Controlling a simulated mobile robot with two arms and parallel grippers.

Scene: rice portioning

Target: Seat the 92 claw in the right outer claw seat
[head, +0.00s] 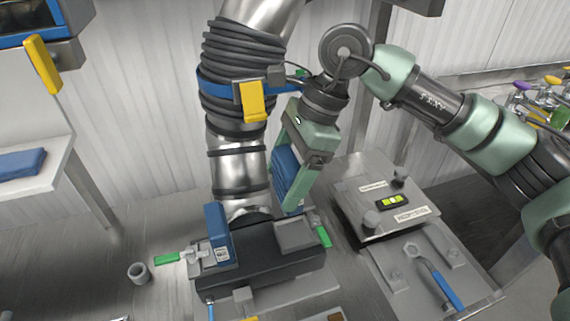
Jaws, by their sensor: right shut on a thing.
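My right gripper (290,186) is shut on a blue block-like claw (285,176). It holds the claw upright, just right of the steel column and near the right end of the dark crossbar (255,272). The claw's lower end is close to the bar's right end; I cannot tell whether it touches, and no number is legible on it. Another blue claw (217,232) with a white label stands at the bar's left part. A green-handled latch (323,236) is at the bar's right end, but the right outer seat itself is not clearly visible. My left gripper is not in view.
A ribbed steel column (237,165) with a yellow tab (252,101) rises beside my gripper. A metal box with a level (393,202) stands to the right, with a blue-handled wrench (436,278) in front. A small cup (138,272) is left of the bar.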

